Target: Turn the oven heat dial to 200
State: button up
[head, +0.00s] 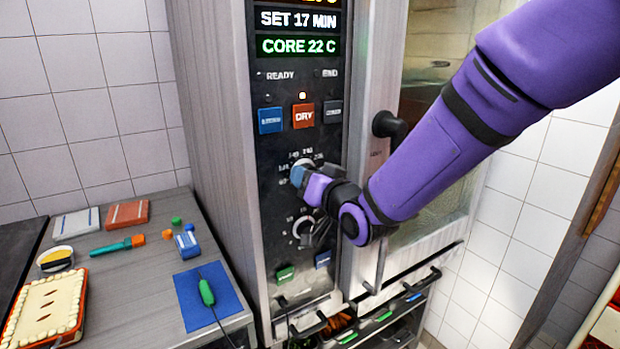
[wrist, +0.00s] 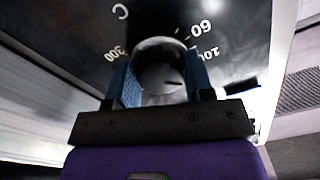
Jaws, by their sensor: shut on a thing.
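The oven heat dial (wrist: 160,68) is a round pale metal knob on the black control panel. In the wrist view, numbers 60, 100 and 300 and a letter C show around it; 200 is not readable. My gripper (wrist: 160,84) is shut on the dial, with one blue finger on each side. A short dark mark shows on the dial's face, but I cannot tell which number it points to. In the head view my gripper (head: 300,176) is at the upper of two dials and hides most of it.
A lower dial (head: 302,228) sits just below my gripper. Buttons, including a red DRY button (head: 303,115), are above. The side counter (head: 130,270) holds a tray of food, a blue mat and small tools.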

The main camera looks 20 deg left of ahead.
jog(key=shift+r+m, duration=0.1)
jog(key=shift+m, duration=8.2)
jog(key=o, duration=0.9)
jog(key=v, duration=1)
jog(key=shift+s+d, duration=0.25)
jog(key=shift+s, duration=0.1)
jog(key=shift+d, duration=0.1)
